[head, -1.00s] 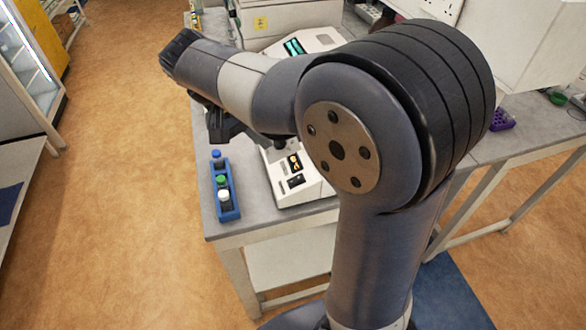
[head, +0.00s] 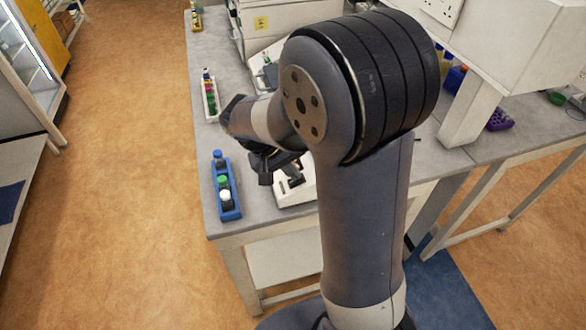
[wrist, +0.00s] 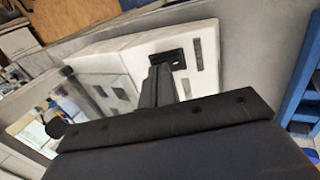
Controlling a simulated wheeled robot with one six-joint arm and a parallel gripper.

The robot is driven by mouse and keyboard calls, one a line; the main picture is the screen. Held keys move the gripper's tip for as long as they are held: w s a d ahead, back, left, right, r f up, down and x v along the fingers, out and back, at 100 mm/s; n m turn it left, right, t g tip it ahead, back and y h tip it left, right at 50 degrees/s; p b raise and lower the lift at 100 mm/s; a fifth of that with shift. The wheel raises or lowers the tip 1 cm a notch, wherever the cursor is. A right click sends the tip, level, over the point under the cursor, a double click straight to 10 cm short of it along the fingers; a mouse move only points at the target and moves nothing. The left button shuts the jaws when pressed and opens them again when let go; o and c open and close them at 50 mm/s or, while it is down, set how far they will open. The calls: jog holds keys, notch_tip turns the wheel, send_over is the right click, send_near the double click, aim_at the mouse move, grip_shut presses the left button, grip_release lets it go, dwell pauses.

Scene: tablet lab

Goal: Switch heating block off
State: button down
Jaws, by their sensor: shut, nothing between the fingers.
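The heating block is the white device (head: 297,191) on the grey bench, mostly hidden behind my arm in the head view. In the wrist view its white body (wrist: 128,45) fills the upper middle, with a dark switch panel (wrist: 172,58) and dark slots on its face. My gripper (wrist: 160,72) is shut and empty. Its fingertips appear over or very close to the switch panel; I cannot tell if they touch it. They hide part of the panel, so the switch position cannot be read. In the head view my gripper (head: 290,178) is low over the device's front part.
A blue rack (head: 226,190) with capped bottles stands left of the device near the bench edge. A white rack (head: 210,98) of coloured tubes stands farther back. A purple rack (head: 499,120) stands on the right bench. Floor at left is open.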

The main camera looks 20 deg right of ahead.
jog(key=shift+d+f, duration=0.1)
jog(key=shift+f, duration=0.15)
